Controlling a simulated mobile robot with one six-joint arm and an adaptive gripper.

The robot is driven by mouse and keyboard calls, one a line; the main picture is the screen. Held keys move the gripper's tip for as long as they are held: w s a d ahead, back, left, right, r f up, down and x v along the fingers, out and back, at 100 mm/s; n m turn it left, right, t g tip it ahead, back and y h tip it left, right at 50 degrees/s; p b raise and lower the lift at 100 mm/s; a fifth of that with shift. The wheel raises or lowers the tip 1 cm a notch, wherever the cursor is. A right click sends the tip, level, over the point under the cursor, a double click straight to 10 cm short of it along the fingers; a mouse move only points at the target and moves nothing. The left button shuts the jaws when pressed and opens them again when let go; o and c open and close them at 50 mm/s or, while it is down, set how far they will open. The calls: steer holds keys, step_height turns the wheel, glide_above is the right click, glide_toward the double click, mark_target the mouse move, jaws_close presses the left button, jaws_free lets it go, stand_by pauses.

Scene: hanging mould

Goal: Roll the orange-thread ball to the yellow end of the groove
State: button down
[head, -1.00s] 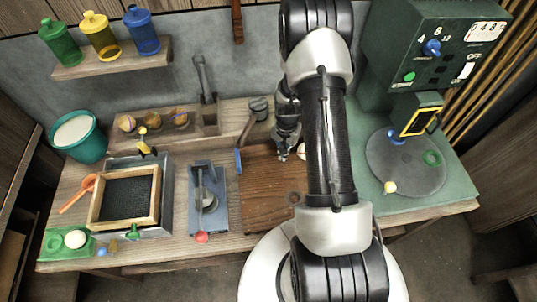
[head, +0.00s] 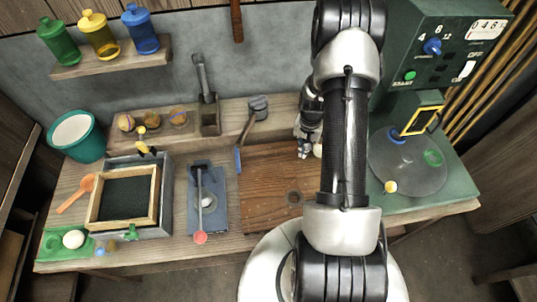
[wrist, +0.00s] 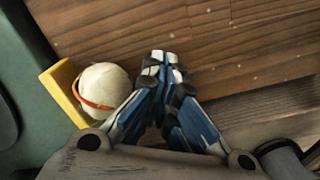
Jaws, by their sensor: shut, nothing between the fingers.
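The orange-thread ball (wrist: 100,90) is pale with an orange band. In the wrist view it sits right beside the yellow end piece (wrist: 62,92) and seems to touch it. In the head view only a pale bit of the ball (head: 318,150) shows beside my arm, near the right edge of the brown wooden board (head: 265,198). My gripper (wrist: 163,62) is shut and empty, with its fingertips just to the right of the ball in the wrist view and a small gap between. It also shows in the head view (head: 304,154). The groove itself is mostly hidden.
A green machine (head: 425,60) with a round grey plate (head: 408,172) stands right of the board. A framed black tray (head: 124,198) lies further left. The board's front part is clear.

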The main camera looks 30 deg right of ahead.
steer(key=shift+w+a, duration=0.1)
steer(key=shift+a, duration=0.05)
stand_by(0.4)
steer(key=shift+w+a+r, duration=0.1)
steer(key=shift+w+a, duration=0.15)
steer(key=shift+a, duration=0.3)
steer(key=shift+w+a, duration=0.2)
steer(key=shift+a, duration=0.35)
step_height(320, 180, up, 8)
steer(key=p, duration=0.5)
